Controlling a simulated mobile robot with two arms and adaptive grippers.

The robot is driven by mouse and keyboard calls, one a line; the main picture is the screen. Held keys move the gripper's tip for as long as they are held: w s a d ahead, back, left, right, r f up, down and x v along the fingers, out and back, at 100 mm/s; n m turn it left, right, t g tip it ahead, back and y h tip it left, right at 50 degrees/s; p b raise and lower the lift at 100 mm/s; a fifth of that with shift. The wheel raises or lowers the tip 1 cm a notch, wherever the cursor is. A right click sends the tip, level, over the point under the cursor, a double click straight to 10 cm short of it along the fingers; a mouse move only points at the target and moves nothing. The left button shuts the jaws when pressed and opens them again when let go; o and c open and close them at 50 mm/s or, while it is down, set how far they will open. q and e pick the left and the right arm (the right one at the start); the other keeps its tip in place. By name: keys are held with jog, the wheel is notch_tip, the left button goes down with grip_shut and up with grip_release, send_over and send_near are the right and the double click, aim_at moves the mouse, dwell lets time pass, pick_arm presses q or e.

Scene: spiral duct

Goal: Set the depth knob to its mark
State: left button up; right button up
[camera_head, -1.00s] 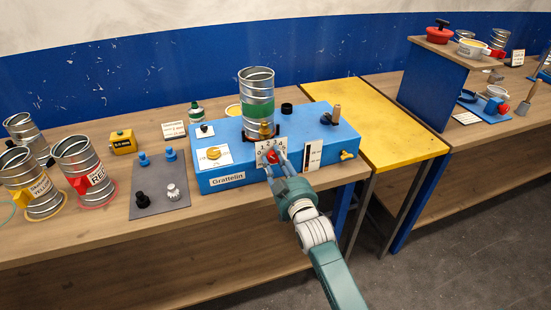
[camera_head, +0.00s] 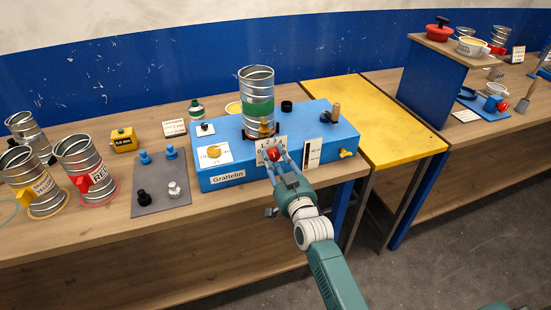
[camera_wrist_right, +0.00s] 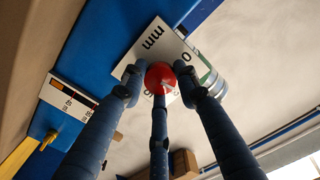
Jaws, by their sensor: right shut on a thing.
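The red depth knob (camera_head: 273,155) sits on the front of the blue Grattelin machine (camera_head: 232,178), on a white scale plate (camera_head: 262,143) with numbers. My right gripper (camera_head: 278,164) reaches it from the front, its fingers closed around it. In the right wrist view the red knob (camera_wrist_right: 160,78) lies between the three blue fingers (camera_wrist_right: 162,85). The plate (camera_wrist_right: 150,48) there shows "mm" and a "0"; the fingers and knob cover other numbers, and I cannot read the knob's setting. My left gripper is not in view.
A metal duct with a green band (camera_head: 257,95) stands upright on the machine. A yellow dial (camera_head: 214,152) is left of the knob; a black-and-white scale (camera_head: 313,153) and yellow tap (camera_head: 347,153) are right. A grey mat (camera_head: 160,195) with small knobs lies left.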

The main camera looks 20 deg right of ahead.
jog(key=shift+f, duration=0.4)
jog(key=o, duration=1.1)
jog(key=shift+a, duration=0.1)
jog(key=shift+o, duration=0.3)
jog(key=shift+r, duration=0.15)
jog(key=shift+s, duration=0.1)
jog(key=s, duration=1.2)
jog(key=shift+d, duration=0.25)
jog(key=shift+w, duration=0.1)
